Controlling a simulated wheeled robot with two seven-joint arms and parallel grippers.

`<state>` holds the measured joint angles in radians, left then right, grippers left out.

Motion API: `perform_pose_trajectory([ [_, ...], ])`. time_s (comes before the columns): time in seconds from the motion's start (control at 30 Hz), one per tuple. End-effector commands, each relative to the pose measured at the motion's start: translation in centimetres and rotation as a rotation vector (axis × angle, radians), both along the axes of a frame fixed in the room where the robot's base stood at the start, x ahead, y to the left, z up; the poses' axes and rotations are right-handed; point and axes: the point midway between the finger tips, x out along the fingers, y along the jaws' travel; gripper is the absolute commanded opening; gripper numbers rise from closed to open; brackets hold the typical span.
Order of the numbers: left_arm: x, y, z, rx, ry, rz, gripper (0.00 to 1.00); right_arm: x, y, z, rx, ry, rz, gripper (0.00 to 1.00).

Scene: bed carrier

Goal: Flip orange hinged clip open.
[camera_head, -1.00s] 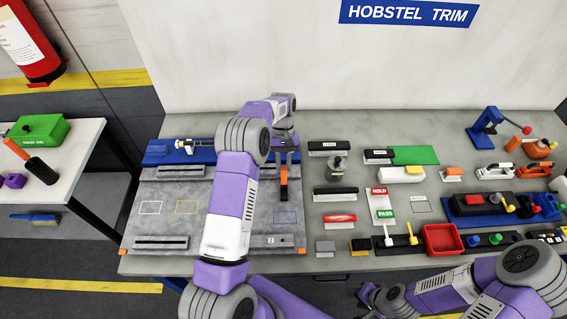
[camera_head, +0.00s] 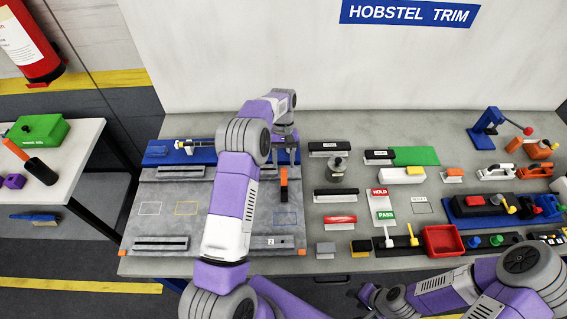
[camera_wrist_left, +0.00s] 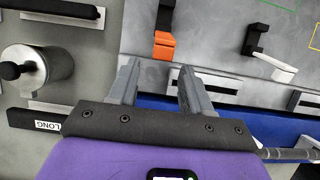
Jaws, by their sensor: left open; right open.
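The hinged clip (camera_head: 284,176) lies on the grey fixture board (camera_head: 225,193), with an orange end toward the back and a black part toward the front. In the left wrist view the orange part (camera_wrist_left: 164,46) sits just beyond my left fingertips, roughly between them, and the black part is cut by the top edge. My left gripper (camera_head: 286,157) is open and empty, behind the clip and apart from it as far as I can tell; it also shows in the left wrist view (camera_wrist_left: 158,66). My right gripper (camera_head: 372,297) is open, low in front of the bench, away from the clip.
A second black clip with a white end (camera_wrist_left: 262,54) lies beside it in the left wrist view. A blue strip with a shaft tool (camera_head: 190,147) runs along the board's back. A grey cylinder (camera_head: 338,167) and black-handled blocks stand to the right.

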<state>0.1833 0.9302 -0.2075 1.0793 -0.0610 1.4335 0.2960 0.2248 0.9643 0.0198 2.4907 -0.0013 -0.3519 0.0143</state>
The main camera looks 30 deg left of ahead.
Motion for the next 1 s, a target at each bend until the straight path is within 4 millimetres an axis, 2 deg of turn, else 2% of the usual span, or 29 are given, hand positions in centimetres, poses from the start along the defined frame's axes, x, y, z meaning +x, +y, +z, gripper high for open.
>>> perform_pose_trajectory([
  [0.2, 1.3, 0.8, 3.5, 0.002, -0.005, 0.000, 0.49, 0.0, 0.0, 0.0, 0.000, 0.000, 0.000, 0.43],
  [0.4, 1.9, 1.2, 5.1, 0.001, -0.002, 0.000, 0.49, 0.0, 0.0, 0.2, 0.000, 0.000, 0.000, 0.43],
  [1.0, 2.0, 1.3, 5.5, 0.001, -0.001, 0.000, 0.49, 0.0, 0.0, 0.2, 0.000, 0.000, 0.000, 0.43],
])
